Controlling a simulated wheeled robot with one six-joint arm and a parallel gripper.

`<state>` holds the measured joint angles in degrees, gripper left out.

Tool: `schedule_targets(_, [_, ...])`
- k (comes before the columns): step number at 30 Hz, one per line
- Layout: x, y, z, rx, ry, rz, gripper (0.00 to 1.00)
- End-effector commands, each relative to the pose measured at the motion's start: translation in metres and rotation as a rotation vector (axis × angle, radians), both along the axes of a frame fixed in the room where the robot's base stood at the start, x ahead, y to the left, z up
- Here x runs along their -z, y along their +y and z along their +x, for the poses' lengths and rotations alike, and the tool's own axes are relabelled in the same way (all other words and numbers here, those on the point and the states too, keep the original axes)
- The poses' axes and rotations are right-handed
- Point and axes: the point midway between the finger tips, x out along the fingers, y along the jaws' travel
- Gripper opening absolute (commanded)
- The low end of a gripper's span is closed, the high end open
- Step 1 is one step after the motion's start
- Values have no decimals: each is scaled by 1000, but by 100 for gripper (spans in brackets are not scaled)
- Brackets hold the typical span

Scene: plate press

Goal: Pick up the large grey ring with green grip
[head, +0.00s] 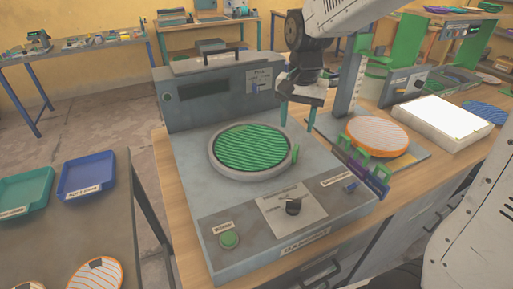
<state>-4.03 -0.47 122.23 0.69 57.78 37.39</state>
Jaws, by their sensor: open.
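The large grey ring (219,168) lies flat on the grey press machine, around a green striped round plate (252,147). Its small green grip (295,153) stands up at the ring's right side. My gripper (297,121) is open and empty, with its two teal fingers pointing down. In the picture it is above the ring's upper right edge and the grip, apart from both. How high it is above the machine is hard to tell from this one view.
The machine's front panel has a black knob (293,207) and a green button (229,239). A raised rear housing (212,92) stands behind the ring. At right are an orange striped disc (377,136), purple-and-green clips (366,171) and a white box (435,122). Trays (87,176) sit at left.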

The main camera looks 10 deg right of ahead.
Motion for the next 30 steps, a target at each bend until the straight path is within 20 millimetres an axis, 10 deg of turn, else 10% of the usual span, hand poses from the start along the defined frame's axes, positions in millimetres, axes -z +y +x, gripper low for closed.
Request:
schedule_targets(11, [1, -7, 0, 0, 10, -11, 38])
schedule_targets(30, [73, -5, -3, 0, 9, -11, 38])
